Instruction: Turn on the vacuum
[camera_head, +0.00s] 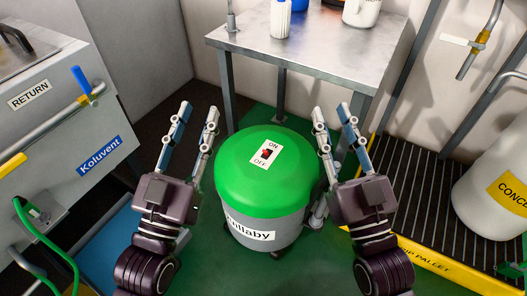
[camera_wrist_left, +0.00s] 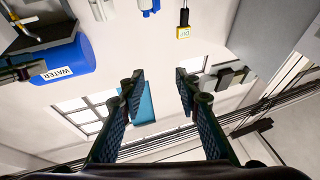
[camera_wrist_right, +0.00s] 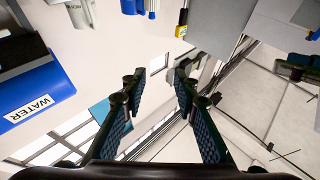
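The vacuum (camera_head: 262,200) is a grey drum with a green domed lid, standing on the green floor in the middle of the head view. On its lid is a white switch plate (camera_head: 266,154) marked ON and OFF, with a small red and dark switch; its position is too small to tell. My left gripper (camera_head: 199,113) is open and empty, raised left of the lid. My right gripper (camera_head: 335,115) is open and empty, raised right of the lid. Both point upward, apart from the switch. The wrist views show only walls and far equipment between the fingers.
A metal table (camera_head: 310,48) with bottles stands behind the vacuum. A grey Koluvent machine (camera_head: 60,110) with a blue-ended handle is on the left. A slatted yellow-edged pallet (camera_head: 420,190) with a white container (camera_head: 495,185) is on the right. The space above the lid is clear.

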